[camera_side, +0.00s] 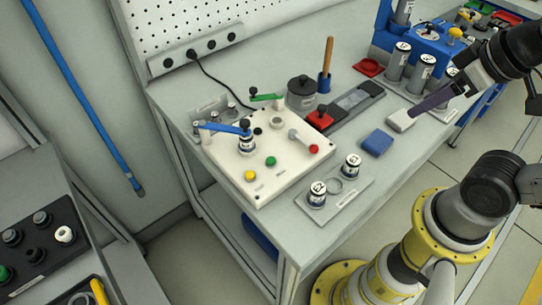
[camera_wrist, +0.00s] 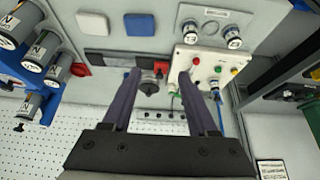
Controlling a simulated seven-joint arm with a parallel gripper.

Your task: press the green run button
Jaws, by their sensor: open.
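The green run button (camera_side: 271,161) sits on the sloped top of a white control box (camera_side: 285,177), between a yellow button (camera_side: 250,175) and a red button (camera_side: 314,149). In the wrist view the green button (camera_wrist: 217,69) shows to the right of my fingers, beyond their tips. My gripper (camera_side: 414,110) is at the right of the side view, well apart from the box. Its fingers overlap a white block (camera_side: 400,121) there; height above it is unclear. In the wrist view my gripper (camera_wrist: 159,78) has its two fingers spread with nothing between them.
A blue block (camera_side: 377,142) lies between the gripper and the box. A grey plate (camera_side: 334,205) with two labelled cylinders stands in front of the box. A blue-handled lever (camera_side: 222,128) and a dark pot (camera_side: 302,91) stand up near it. Blue racks with cylinders are at back right.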

